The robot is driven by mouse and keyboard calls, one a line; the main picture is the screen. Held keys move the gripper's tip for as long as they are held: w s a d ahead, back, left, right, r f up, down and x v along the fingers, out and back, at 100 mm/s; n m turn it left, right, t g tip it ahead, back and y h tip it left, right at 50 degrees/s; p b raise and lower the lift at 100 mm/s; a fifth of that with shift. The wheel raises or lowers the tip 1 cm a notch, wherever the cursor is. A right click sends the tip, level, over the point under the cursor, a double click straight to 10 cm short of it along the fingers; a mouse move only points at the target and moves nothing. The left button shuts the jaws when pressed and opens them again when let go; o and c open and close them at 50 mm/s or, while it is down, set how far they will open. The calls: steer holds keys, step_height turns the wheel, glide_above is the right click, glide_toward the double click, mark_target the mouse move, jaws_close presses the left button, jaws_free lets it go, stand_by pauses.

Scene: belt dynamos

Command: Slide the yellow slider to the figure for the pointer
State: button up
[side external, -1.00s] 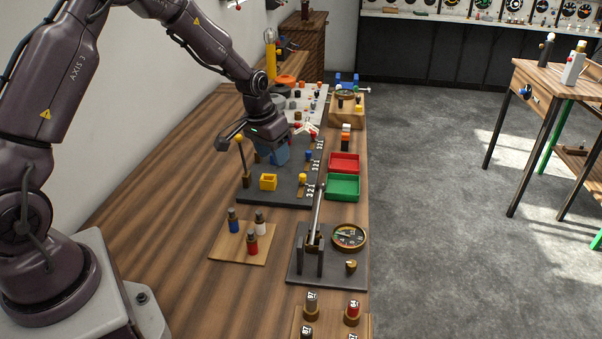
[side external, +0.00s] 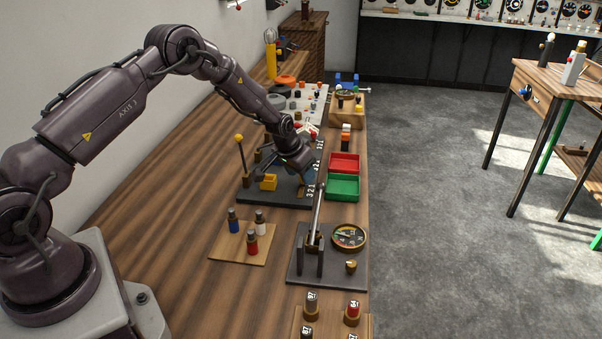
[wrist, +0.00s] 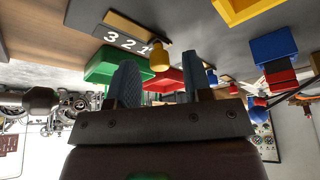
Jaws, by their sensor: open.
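The yellow slider (wrist: 160,56) is a rounded knob beside a white figure strip (wrist: 128,40) reading 3 2 1 in the wrist view. In the side view my gripper hides it. My gripper (wrist: 159,72) is open, with the knob appearing between its two fingers; contact cannot be told. The gripper also shows in the side view (side external: 303,170), low over the right edge of the dark slider board (side external: 270,199). A round dial (side external: 349,236) with a pointer stands nearer the camera; its reading is too small to tell.
A yellow open block (side external: 268,182) and a yellow-topped lever (side external: 239,139) stand left of the gripper. A green tray (side external: 343,187) and red tray (side external: 344,163) lie to its right. A tall metal lever (side external: 317,215) rises close in front.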

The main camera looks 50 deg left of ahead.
steer(key=shift+w+f, duration=0.1)
steer(key=shift+f, duration=0.2)
jaws_close()
steer(key=shift+s+d, duration=0.7)
jaws_free()
steer(key=shift+r, duration=0.1)
steer(key=v, duration=1.2)
steer(key=shift+s+r, duration=0.2)
steer(key=shift+r, duration=0.15)
